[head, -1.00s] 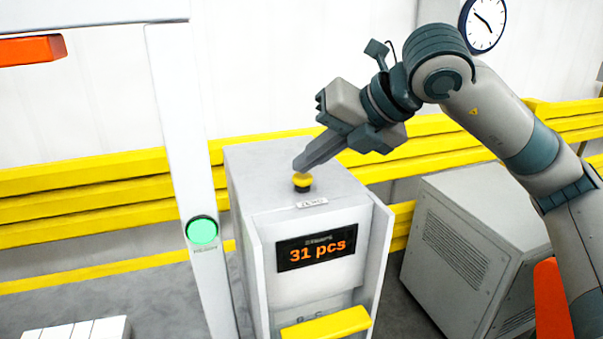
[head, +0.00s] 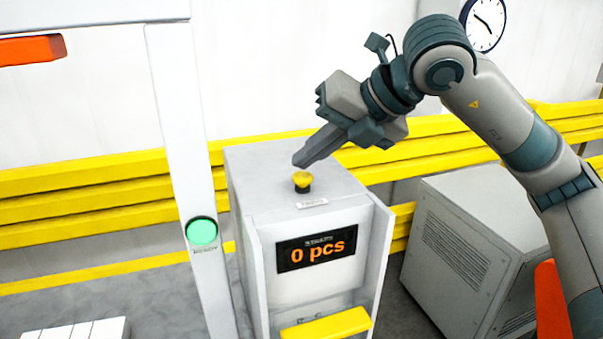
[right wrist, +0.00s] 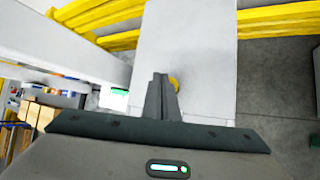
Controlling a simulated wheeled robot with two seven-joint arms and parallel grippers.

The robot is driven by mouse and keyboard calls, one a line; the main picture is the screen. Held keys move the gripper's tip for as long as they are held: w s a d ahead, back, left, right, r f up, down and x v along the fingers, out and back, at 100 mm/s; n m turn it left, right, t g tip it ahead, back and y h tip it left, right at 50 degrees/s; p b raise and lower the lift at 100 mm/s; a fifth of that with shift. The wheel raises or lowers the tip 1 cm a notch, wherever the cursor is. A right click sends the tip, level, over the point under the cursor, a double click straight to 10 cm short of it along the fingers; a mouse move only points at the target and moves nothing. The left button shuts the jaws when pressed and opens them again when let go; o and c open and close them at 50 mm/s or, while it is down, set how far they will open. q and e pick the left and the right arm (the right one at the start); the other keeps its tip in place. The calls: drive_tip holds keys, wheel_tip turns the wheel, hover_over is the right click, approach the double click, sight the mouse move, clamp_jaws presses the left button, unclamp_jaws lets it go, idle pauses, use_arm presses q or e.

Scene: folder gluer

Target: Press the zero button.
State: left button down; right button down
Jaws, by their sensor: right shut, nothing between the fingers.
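The zero button (head: 302,181) is a yellow cap on a dark base. It stands on top of a grey cabinet (head: 245,168), with a small label (head: 312,203) in front of it. The display (head: 317,249) on the cabinet's front reads "0 pcs". My right gripper (head: 301,161) is shut and empty, with its fingertips just above the button and a small gap between them. In the right wrist view the shut fingers (right wrist: 160,82) partly hide the yellow button (right wrist: 174,85). My left gripper is not in view.
A white post with a green button (head: 202,231) stands left of the cabinet. A grey vented box (head: 460,250) stands on the floor to the right. Yellow rails (head: 90,195) run along the wall behind. A yellow ledge (head: 326,323) juts from the cabinet's lower front.

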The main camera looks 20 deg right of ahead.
sight(310, 177)
drive_tip(key=shift+r, duration=0.1)
wheel_tip(310, 177, up, 6)
drive_tip(key=shift+f+p, duration=0.1)
drive_tip(key=shift+p, duration=1)
